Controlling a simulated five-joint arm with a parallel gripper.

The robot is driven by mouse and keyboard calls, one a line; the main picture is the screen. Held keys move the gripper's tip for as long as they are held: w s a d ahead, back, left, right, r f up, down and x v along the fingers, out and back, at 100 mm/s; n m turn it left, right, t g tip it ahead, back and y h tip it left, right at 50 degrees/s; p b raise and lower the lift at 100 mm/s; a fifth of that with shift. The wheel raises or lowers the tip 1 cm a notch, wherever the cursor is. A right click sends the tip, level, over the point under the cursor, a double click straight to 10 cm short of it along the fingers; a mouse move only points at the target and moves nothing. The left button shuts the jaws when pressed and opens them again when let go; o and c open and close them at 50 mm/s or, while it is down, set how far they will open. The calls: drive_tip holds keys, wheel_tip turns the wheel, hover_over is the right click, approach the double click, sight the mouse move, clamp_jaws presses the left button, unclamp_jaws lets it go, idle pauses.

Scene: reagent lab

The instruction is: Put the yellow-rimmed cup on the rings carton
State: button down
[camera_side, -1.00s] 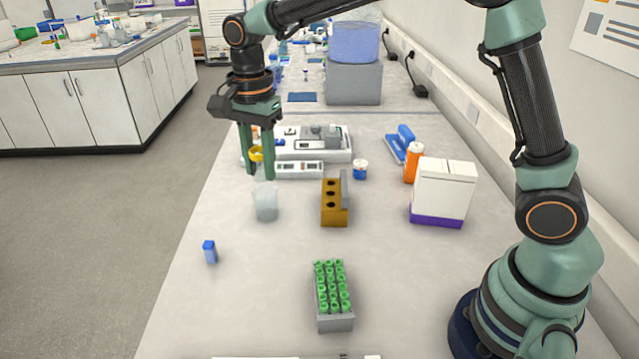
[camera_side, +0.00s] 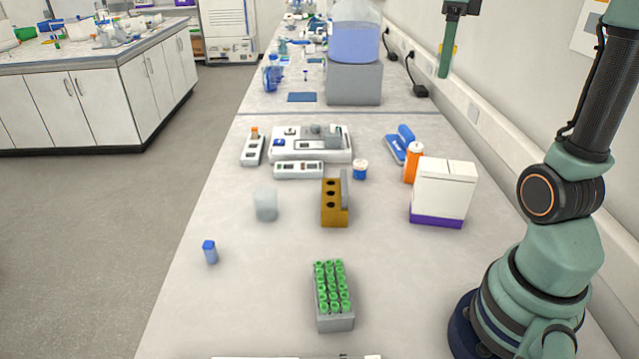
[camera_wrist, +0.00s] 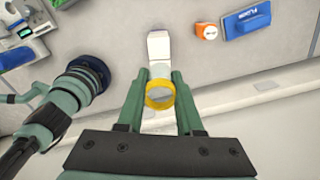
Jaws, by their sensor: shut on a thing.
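My gripper (camera_wrist: 160,76) is shut on the yellow-rimmed cup (camera_wrist: 154,98), whose ring and pale inside show between the fingers in the wrist view. In the side view my gripper (camera_side: 448,72) is high at the upper right, partly cut off by the frame. Only a sliver of the cup's yellow rim (camera_side: 456,48) shows there. A white carton with a purple base (camera_side: 443,190), likely the rings carton, stands upright on the bench below; no label is readable. It also shows in the wrist view (camera_wrist: 158,46), just beyond the cup, apart from it.
An orange bottle (camera_side: 413,163) stands close beside the carton's left. A brown rack (camera_side: 334,213), a translucent cup (camera_side: 265,204) and a green-capped tube rack (camera_side: 333,297) stand farther left. The wall (camera_side: 500,90) runs along the right. The carton's top is bare.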

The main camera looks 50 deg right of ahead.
sight(448, 166)
drive_tip(key=s+d+m, duration=0.2)
drive_tip(key=s+m, duration=0.1)
drive_tip(key=s, duration=0.2)
drive_tip(key=f, duration=1.8)
drive_tip(key=shift+w+d+f, duration=0.1)
drive_tip(key=shift+w+f, duration=0.15)
drive_tip(key=shift+w, duration=0.05)
drive_tip(key=shift+f, duration=0.15)
drive_tip(key=c, duration=0.6)
unclamp_jaws()
drive_tip(key=shift+o, duration=0.2)
